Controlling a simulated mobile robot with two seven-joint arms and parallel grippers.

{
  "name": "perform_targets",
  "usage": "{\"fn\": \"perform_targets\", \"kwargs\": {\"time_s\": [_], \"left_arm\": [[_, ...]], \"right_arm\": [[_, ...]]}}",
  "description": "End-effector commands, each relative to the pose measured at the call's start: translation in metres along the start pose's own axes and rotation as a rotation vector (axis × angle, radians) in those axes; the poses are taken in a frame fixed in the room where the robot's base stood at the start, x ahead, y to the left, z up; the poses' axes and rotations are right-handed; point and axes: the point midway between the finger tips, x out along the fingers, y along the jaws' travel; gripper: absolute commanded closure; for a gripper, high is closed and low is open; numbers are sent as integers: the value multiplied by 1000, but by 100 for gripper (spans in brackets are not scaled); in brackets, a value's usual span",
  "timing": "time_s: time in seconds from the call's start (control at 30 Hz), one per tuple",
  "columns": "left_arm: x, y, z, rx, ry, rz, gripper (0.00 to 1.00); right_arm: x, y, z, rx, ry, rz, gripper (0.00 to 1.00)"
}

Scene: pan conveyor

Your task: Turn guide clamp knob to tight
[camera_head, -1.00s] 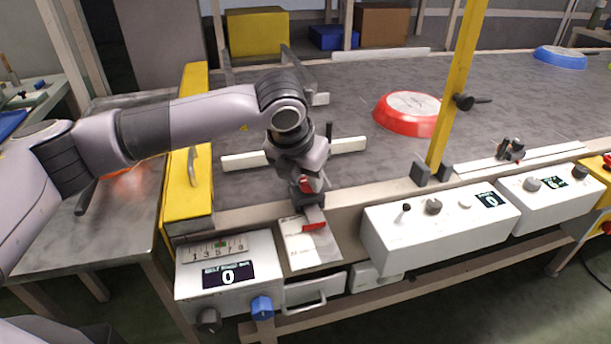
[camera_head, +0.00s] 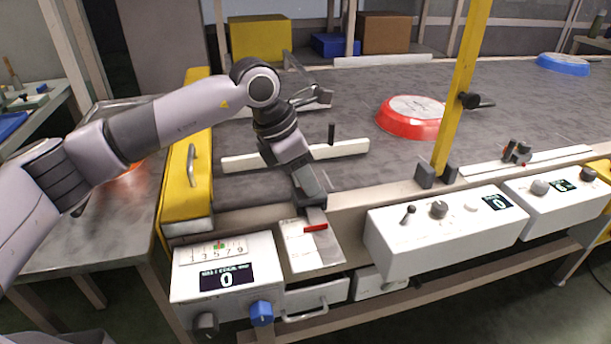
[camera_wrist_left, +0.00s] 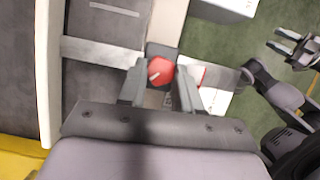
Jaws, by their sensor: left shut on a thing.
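The guide clamp knob (camera_wrist_left: 162,72) is red with a pale pointer line and shows between my left fingers in the left wrist view. My left gripper (camera_wrist_left: 159,84) is shut on it, one finger on each side. In the head view my left gripper (camera_head: 312,198) points down at the conveyor's front edge and hides the knob. The white guide rail (camera_head: 350,149) lies across the belt behind the gripper, with a black post on it. My right gripper (camera_wrist_left: 296,46) shows at the upper right of the wrist view, fingers apart and empty.
A white card with a red bar (camera_head: 315,228) lies just in front of the gripper. A white control box (camera_head: 195,285) with a blue knob is at the front left. A yellow post (camera_head: 460,95) and a red pan (camera_head: 411,130) stand to the right.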

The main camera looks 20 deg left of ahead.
Motion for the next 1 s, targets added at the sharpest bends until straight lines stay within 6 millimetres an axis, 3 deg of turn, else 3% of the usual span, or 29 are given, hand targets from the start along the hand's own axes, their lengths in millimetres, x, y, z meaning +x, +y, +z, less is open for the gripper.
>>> {"fn": "perform_targets", "kwargs": {"time_s": [0.6,1.0], "left_arm": [[-1,5,3,511,-1,-211,97],[-1,7,4,692,-1,-284,97]], "right_arm": [[-7,-2,-11,6,3,0,57],[-9,-2,-12,7,2,0,57]]}}
